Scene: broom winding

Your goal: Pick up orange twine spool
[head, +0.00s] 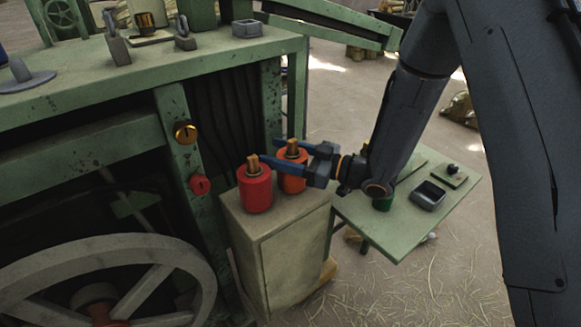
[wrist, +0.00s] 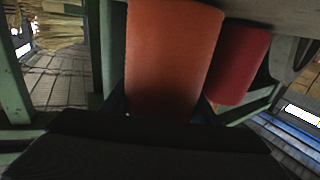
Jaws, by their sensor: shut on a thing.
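The orange twine spool (head: 292,182) stands upright, with a tan core at its top, on the right part of the small pale cabinet top. My gripper (head: 271,150) reaches in from the right, its blue fingers on either side of the orange spool, shut on it. In the wrist view the orange spool (wrist: 172,55) fills the middle between the fingers. Whether its base touches the cabinet is hard to tell. A red spool (head: 256,190) stands just left of it, very close; it also shows in the wrist view (wrist: 238,65).
The pale cabinet (head: 286,262) stands beside the green machine bench (head: 75,75). A large wheel (head: 120,252) is at lower left. Right of the cabinet, a low green table (head: 410,232) holds a dark tray (head: 428,195) and a green item (head: 383,203). Straw-strewn floor lies open at lower right.

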